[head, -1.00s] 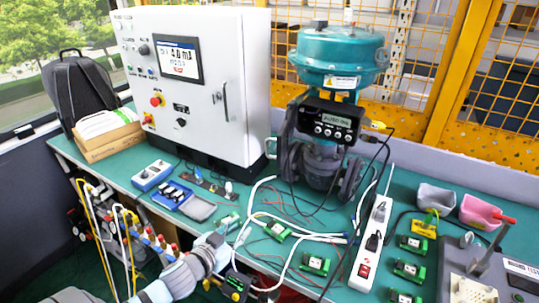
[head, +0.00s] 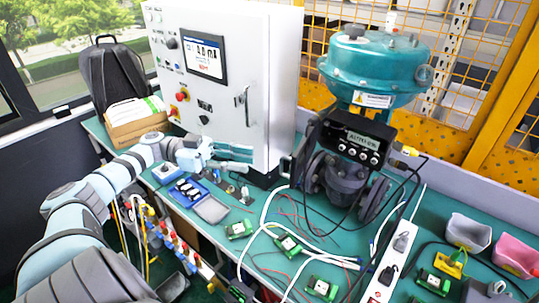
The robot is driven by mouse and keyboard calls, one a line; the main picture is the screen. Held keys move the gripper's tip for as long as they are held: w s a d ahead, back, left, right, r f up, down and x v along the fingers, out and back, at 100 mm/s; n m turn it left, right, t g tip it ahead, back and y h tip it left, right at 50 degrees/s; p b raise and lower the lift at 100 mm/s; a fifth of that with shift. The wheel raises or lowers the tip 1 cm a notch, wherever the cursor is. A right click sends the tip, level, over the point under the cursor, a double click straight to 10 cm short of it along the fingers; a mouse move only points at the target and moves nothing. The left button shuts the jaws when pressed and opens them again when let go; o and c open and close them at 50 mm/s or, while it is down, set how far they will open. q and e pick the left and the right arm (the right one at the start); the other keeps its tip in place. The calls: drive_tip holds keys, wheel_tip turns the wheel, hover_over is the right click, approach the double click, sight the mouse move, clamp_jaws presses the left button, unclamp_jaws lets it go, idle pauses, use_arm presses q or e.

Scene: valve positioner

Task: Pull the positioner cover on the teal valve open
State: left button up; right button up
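The teal valve (head: 372,75) stands at the back right of the bench, with a rounded teal top. The black positioner (head: 352,143) is mounted on its front, with a lit display and several round buttons facing me. A dark edge (head: 301,155) juts out at the positioner's left; I cannot tell if it is the cover or how far it stands open. My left gripper (head: 240,158) is to the left of the positioner, in front of the white cabinet, apart from the valve. Its two pale fingers are spread, with nothing seen between them. My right gripper is not in view.
The white control cabinet (head: 270,60) stands behind my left gripper. Blue-grey boxes (head: 211,209), loose white cables and small green boards (head: 288,245) lie on the bench. A power strip (head: 398,250) and bins (head: 468,232) are at the right.

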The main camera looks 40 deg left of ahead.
sight(281, 165)
use_arm(q)
drive_tip(key=x, duration=0.3)
drive_tip(key=w+p+x, duration=0.1)
drive_tip(key=x, duration=0.3)
drive_tip(key=shift+f, duration=0.2)
drive_tip(key=shift+s+d, duration=0.1)
drive_tip(key=shift+s, duration=0.05)
clamp_jaws()
